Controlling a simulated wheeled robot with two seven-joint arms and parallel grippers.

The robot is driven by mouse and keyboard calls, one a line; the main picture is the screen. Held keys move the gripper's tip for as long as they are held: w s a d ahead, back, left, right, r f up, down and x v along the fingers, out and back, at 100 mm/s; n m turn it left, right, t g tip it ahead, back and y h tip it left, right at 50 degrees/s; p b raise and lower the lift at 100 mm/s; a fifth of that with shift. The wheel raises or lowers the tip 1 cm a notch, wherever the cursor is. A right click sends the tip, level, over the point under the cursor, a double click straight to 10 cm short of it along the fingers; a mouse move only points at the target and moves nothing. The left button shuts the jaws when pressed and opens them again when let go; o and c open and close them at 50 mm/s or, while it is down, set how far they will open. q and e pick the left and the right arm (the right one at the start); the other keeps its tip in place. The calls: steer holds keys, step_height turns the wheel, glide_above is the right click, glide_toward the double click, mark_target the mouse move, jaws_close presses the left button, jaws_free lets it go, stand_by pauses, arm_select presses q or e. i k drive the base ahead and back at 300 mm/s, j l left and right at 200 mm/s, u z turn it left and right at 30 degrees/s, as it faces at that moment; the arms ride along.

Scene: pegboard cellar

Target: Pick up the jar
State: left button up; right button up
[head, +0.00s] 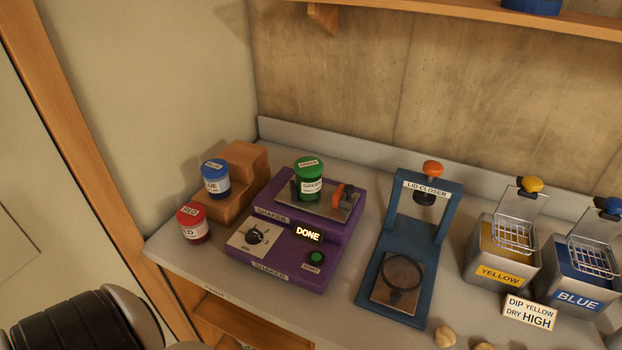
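Three lidded jars show in the head view. A green jar (310,179) stands upright on the metal plate of the purple shaker (318,253), between dark clamp parts, with an orange-handled lever beside it. The shaker's display reads DONE. A blue jar (214,180) stands on a wooden step block (247,172) left of the shaker. A red jar (193,224) stands in front of that block, near the counter's left edge. Neither of my grippers is in view; only part of my arm shows at the bottom left.
A blue lid closer (421,255) stands right of the shaker. Yellow (499,262) and blue (577,285) dip tanks with wire baskets stand at the right, behind a sign (530,312). Small round tan objects (445,337) lie at the front edge. A shelf (460,15) hangs above.

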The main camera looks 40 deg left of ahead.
mark_target(308, 189)
steer(key=j+u, duration=0.2)
steer(key=u, duration=0.6)
steer(key=k, duration=0.05)
